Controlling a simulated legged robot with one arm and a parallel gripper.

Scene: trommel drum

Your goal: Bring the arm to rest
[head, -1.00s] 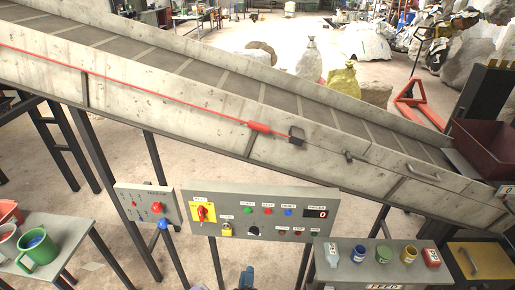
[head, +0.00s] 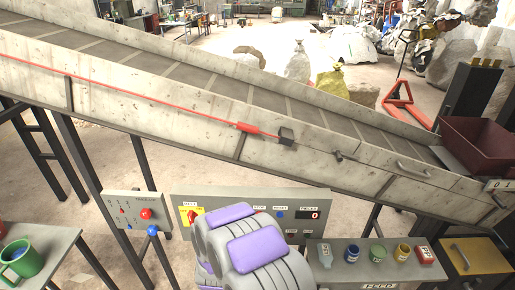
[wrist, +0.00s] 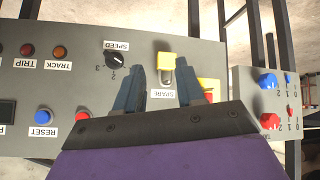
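My arm (head: 245,245), grey with purple pads, rises from the bottom of the head view and covers the middle of the main control panel (head: 322,198). My gripper (wrist: 160,70) shows in the wrist view with its two blue-grey fingers apart and nothing between them. I cannot tell whether the fingers touch the panel. My gripper is hidden behind my arm in the head view.
A smaller control box (head: 136,212) stands left of the panel. A shelf (head: 345,272) with several small containers stands right. A green mug (head: 24,258) sits on the left table. The inclined conveyor (head: 150,110) crosses behind, down to a red bin (head: 480,140).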

